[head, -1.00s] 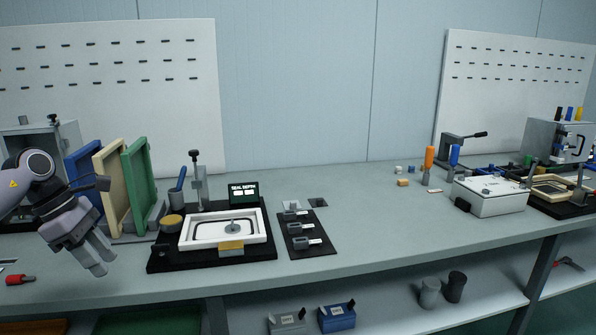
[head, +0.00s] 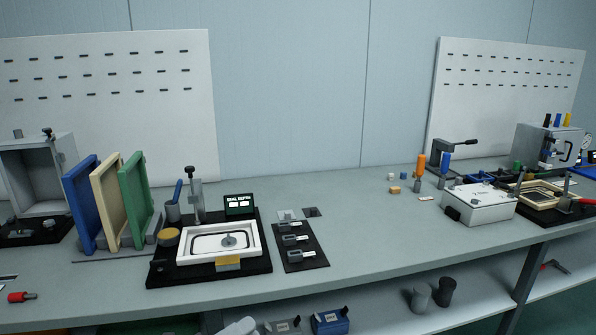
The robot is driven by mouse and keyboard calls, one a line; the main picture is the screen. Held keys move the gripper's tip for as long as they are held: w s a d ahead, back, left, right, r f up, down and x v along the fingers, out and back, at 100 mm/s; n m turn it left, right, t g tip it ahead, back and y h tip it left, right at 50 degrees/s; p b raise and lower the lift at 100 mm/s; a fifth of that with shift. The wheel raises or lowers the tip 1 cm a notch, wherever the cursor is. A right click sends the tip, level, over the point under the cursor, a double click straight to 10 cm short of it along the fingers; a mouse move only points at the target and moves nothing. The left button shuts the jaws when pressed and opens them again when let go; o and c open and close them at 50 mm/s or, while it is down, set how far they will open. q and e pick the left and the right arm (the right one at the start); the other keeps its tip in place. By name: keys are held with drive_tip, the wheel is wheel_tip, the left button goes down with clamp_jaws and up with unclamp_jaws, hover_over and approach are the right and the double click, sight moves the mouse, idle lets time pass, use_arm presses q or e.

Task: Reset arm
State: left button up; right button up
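Only a pale grey tip of my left gripper (head: 238,327) shows at the bottom edge of the head view, below the bench front and left of the small bins on the lower shelf. The rest of it is cut off, so I cannot tell whether it is open or shut. I see nothing held in the part that shows. My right gripper is not in view. The panel fixture (head: 158,270), a black base with a white frame (head: 258,247), sits on the bench beside a small "SEAL DEPTH" display (head: 239,204).
Blue, cream and green panels (head: 138,200) stand upright left of the fixture. A black tool plate (head: 312,258) lies right of it. A white box (head: 480,204) and orange-handled tool (head: 420,166) stand farther right. The bench (head: 360,225) between is clear.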

use_arm(q)
drive_tip(key=s+a+f+n+y+p, duration=0.1)
drive_tip(key=s+a+f+n+y, duration=0.2)
drive_tip(key=n, duration=0.6)
drive_tip(key=s+a+f+n+g+y+p, duration=0.1)
drive_tip(key=s+a+f+n+y, duration=0.3)
drive_tip(key=s+n, duration=0.5)
drive_tip(key=s+a+f+n+y+p, duration=0.1)
drive_tip(key=s+a+f+n+y, duration=0.2)
drive_tip(key=s+f+n+y, duration=0.4)
drive_tip(key=s+f+n, duration=0.1)
drive_tip(key=n, duration=0.1)
drive_tip(key=shift+a+f+n+p, duration=0.15)
drive_tip(key=shift+a+n+p, duration=0.15)
drive_tip(key=shift+p, duration=0.1)
drive_tip(key=shift+w, duration=0.1)
